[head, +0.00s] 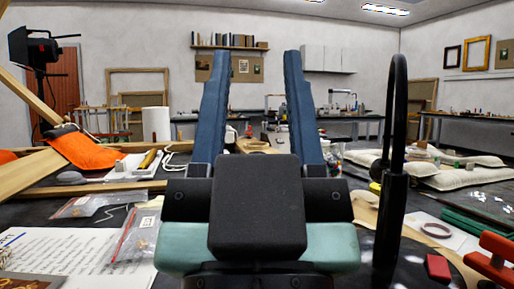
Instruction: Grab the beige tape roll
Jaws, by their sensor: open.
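My gripper (257,56) fills the middle of the head view, its two long blue fingers standing wide apart with nothing held between them. Beyond it, in the gap between the fingers, a beige rounded thing (258,146) shows low on the table; it looks like the beige tape roll, but its lower part is hidden behind my gripper's dark body. A thin mauve-brown ring (437,230) lies flat on a pale sheet at the right, apart from my gripper.
At the left are wooden bars (40,172), an orange cloth (88,147), a white roll (156,124) and clear bags (138,236). At the right, a tall black loop (397,110) stands close to my gripper, with padded cushions (455,177) and a red block (438,268) beyond or beside it.

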